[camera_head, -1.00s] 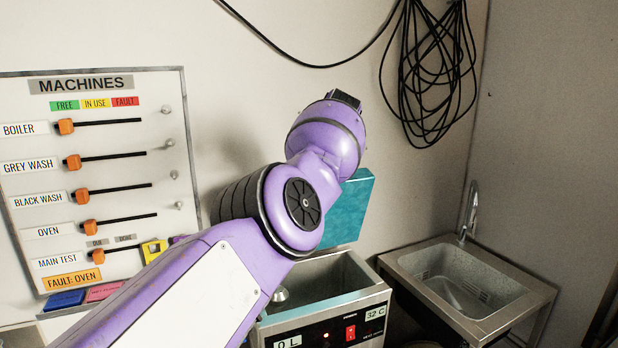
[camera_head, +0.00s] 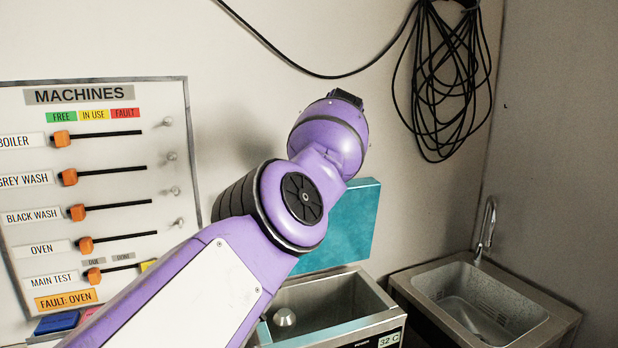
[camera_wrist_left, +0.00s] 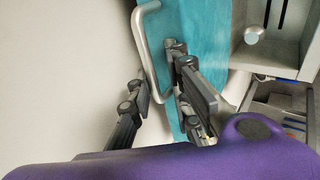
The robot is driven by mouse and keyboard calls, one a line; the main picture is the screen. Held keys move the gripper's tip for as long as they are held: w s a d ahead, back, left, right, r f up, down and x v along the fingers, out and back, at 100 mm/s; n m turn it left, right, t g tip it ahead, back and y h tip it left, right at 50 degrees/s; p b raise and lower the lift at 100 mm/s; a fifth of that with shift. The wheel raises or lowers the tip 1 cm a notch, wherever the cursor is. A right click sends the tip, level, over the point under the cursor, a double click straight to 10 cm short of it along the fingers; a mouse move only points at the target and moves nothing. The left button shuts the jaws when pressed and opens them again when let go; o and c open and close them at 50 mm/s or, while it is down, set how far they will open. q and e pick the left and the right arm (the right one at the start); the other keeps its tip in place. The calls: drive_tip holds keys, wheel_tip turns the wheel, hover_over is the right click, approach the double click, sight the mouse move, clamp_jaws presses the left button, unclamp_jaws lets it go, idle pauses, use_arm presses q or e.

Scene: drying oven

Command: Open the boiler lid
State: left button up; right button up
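The boiler (camera_head: 375,328) stands at the bottom centre of the head view with its metal basin uncovered. Its teal lid (camera_head: 345,230) stands raised at the back, partly hidden behind my left arm. In the left wrist view the lid (camera_wrist_left: 205,30) fills the middle, with a bent metal handle (camera_wrist_left: 141,40) along its left edge. My left gripper (camera_wrist_left: 160,85) has its two fingers spread apart, one on each side of the handle's lower part. Whether they touch it cannot be told. The head view hides this gripper behind the arm. My right gripper is in neither view.
A metal sink (camera_head: 480,305) with a tap stands right of the boiler. A machines board (camera_head: 105,190) with orange sliders hangs on the left wall. Black cables (camera_head: 445,80) hang above. A metal knob-like part (camera_head: 284,317) sits inside the basin.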

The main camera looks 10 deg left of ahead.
use_arm(q)
drive_tip(key=shift+a+f, duration=0.1)
drive_tip(key=shift+f, duration=0.3)
drive_tip(key=shift+s+r, duration=0.1)
drive_tip(key=shift+r, duration=0.2)
drive_tip(key=v, duration=1.2)
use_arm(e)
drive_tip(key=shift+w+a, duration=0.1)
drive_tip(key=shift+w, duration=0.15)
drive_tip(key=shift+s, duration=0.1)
